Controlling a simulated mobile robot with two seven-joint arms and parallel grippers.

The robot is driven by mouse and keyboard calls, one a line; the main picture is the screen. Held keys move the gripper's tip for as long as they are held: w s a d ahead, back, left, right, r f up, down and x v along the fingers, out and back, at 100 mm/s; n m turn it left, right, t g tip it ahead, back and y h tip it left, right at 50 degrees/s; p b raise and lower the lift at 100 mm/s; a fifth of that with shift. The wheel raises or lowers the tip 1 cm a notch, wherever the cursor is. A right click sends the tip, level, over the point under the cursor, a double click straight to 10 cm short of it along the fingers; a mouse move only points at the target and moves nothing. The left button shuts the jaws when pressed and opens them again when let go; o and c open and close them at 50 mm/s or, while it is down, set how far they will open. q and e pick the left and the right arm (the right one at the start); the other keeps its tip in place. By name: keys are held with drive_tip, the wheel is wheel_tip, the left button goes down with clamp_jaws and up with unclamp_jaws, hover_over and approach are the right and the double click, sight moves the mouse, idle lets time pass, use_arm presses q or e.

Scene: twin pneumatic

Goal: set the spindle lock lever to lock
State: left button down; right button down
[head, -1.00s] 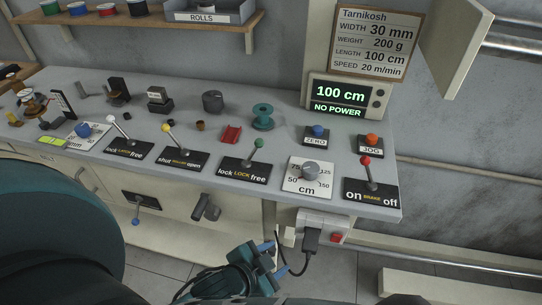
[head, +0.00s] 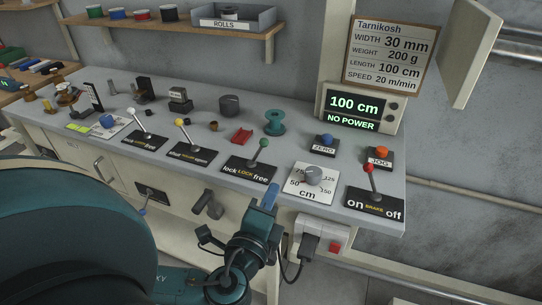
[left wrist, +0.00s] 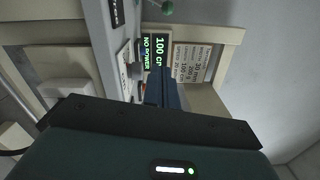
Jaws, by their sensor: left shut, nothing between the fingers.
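The green-knobbed lever (head: 263,144) stands on a black plate (head: 248,171) marked "lock LOCK free" on the bench front, and leans right, toward "free". A white-knobbed lever (head: 132,112) further left has a similar lock/free plate (head: 143,142) and leans left, toward "lock". I cannot read which is the spindle lock. My left gripper (head: 270,196) is shut and empty just in front of the bench edge, below and apart from the green lever. My right gripper is not in view.
A yellow-knobbed shut/open lever (head: 180,122) stands left of the green one. A dial (head: 312,175) and the red brake lever (head: 368,169) stand to its right. The teal spool (head: 274,122) is behind. A socket with a plug (head: 309,244) is below the bench.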

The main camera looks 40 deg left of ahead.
sight(260, 150)
use_arm(q)
drive_tip(key=shift+w, duration=0.1)
drive_tip(key=p+x, duration=0.1)
drive_tip(key=x, duration=0.9)
drive_tip(key=shift+w+a+r+p, duration=0.1)
drive_tip(key=shift+w+p, duration=0.05)
drive_tip(key=shift+p, duration=0.25)
drive_tip(key=a, duration=0.2)
drive_tip(key=shift+s+a+r+p, duration=0.15)
drive_tip(key=shift+s+a+p, duration=0.1)
drive_tip(key=shift+p, duration=0.1)
drive_tip(key=shift+a, duration=0.55)
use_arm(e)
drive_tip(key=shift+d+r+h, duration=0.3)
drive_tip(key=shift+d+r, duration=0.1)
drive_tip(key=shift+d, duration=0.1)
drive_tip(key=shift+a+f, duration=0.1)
